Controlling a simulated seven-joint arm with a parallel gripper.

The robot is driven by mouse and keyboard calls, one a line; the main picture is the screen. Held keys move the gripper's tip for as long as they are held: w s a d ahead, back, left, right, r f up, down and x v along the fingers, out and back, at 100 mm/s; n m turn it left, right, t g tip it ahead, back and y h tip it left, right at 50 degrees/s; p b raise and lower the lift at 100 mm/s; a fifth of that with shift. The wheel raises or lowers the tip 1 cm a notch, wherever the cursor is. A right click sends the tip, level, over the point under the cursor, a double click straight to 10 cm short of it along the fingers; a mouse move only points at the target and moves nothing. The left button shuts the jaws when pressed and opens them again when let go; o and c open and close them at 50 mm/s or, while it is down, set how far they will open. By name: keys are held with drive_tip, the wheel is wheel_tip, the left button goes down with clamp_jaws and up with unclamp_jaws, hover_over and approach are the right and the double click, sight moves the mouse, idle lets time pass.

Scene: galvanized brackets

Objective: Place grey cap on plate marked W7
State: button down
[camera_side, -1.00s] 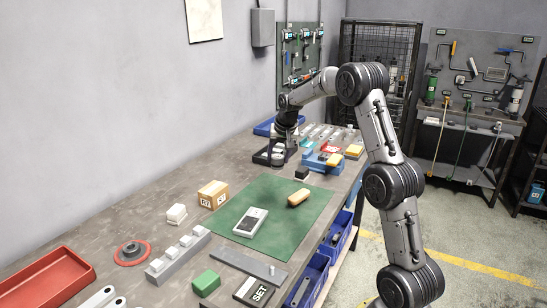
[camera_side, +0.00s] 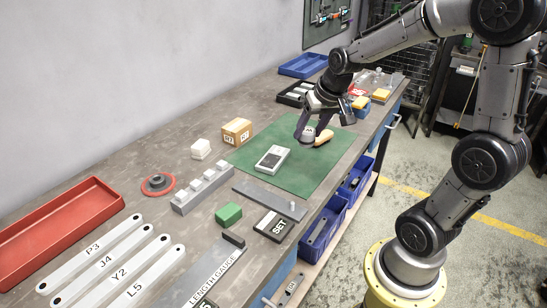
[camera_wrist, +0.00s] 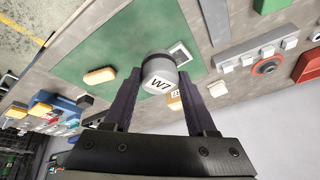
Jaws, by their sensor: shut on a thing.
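My gripper (camera_side: 305,130) is shut on a grey cap, a short cylinder with a dark end and a white label reading W7. In the wrist view the cap (camera_wrist: 158,74) sits between the fingertips of my gripper (camera_wrist: 158,80). In the side view it is above the green mat, close to a tan block (camera_side: 323,137). Flat pale plates lie at the front left: P3 (camera_side: 92,248), J4 (camera_side: 106,262), Y2 (camera_side: 119,272) and L5 (camera_side: 136,290). I see no plate marked W7 in these views.
A handheld meter (camera_side: 272,158) lies on the green mat (camera_side: 258,180). A cardboard box (camera_side: 236,131), a grey pegged bar (camera_side: 202,190), a green block (camera_side: 228,215) and a black SET box (camera_side: 272,225) stand nearby. A red tray (camera_side: 60,222) is at the left.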

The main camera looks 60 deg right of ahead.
drive_tip(key=shift+s+a+r, duration=0.2)
drive_tip(key=shift+a+r, duration=0.2)
drive_tip(key=shift+a, duration=0.05)
drive_tip(key=shift+w+a+r, duration=0.15)
drive_tip(key=shift+r, duration=0.05)
drive_tip(key=w+d+f, duration=0.3)
drive_tip(key=w+f, duration=0.1)
drive_tip(key=w, duration=0.4)
approach(271, 155)
drive_tip(key=shift+w+d+f, duration=0.1)
drive_tip(key=shift+w, duration=0.25)
drive_tip(key=shift+w+d+f, duration=0.1)
drive_tip(key=shift+w+d, duration=0.05)
drive_tip(key=shift+w, duration=0.25)
drive_tip(key=shift+w+d+f, duration=0.1)
drive_tip(key=shift+w+f, duration=0.1)
drive_tip(key=shift+f, duration=1.55)
drive_tip(key=shift+f, duration=0.1)
drive_tip(key=shift+c, duration=1)
unclamp_jaws()
